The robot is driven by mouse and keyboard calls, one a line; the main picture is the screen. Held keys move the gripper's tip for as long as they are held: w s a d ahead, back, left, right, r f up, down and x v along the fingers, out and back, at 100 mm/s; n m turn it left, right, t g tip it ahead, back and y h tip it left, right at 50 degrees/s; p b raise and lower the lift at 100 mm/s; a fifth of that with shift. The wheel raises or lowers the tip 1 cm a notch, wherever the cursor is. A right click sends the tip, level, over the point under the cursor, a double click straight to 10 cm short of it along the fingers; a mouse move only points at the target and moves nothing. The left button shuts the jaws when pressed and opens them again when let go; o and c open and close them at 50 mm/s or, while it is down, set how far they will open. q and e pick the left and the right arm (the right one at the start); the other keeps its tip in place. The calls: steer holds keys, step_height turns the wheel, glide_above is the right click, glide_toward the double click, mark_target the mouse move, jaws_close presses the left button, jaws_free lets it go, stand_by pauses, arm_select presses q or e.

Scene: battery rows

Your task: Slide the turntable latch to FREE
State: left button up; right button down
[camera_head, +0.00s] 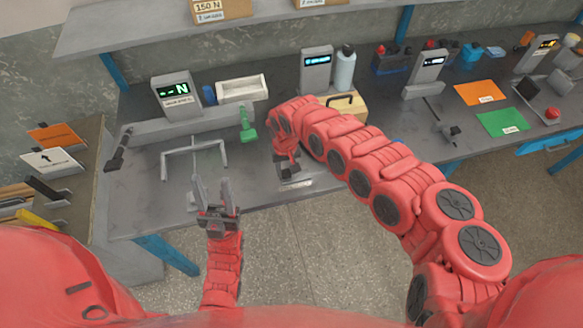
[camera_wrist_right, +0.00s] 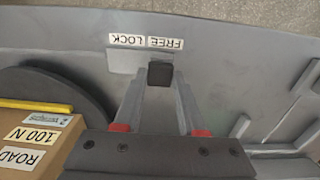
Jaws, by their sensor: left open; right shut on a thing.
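In the right wrist view the latch is a small black knob (camera_wrist_right: 160,73) on a pale plate (camera_wrist_right: 120,62) at the bench edge. My right gripper (camera_wrist_right: 159,82) is shut on it. The FREE and LOCK labels (camera_wrist_right: 146,41) appear upside down above the plate. The knob is at the plate's right end, below the right-hand label, which seems to read FREE. The dark round turntable (camera_wrist_right: 85,88) is at the left with a cardboard box on it. In the head view my right gripper (camera_head: 290,172) is low at the bench's front edge. My left gripper (camera_head: 214,198) is open and empty, in front of the bench.
A box (camera_wrist_right: 35,150) marked ROAD 100 N carries a yellow strip. In the head view a grey frame (camera_head: 194,148) and a green-handled part (camera_head: 247,125) stand left of my right arm. A display unit (camera_head: 177,95) stands behind. Orange (camera_head: 479,93) and green (camera_head: 502,122) sheets lie right.

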steer(key=shift+c, duration=2.4)
jaws_free()
steer(key=shift+d+r, duration=0.1)
steer(key=shift+r, duration=0.05)
step_height(320, 180, up, 10)
steer(key=b, duration=0.3)
step_height(320, 180, up, 5)
steer(key=p, duration=0.2)
glide_above(287, 172)
steer(key=shift+s+r+p, duration=0.1)
steer(key=shift+r+p, duration=0.5)
steer(key=shift+r, duration=0.5)
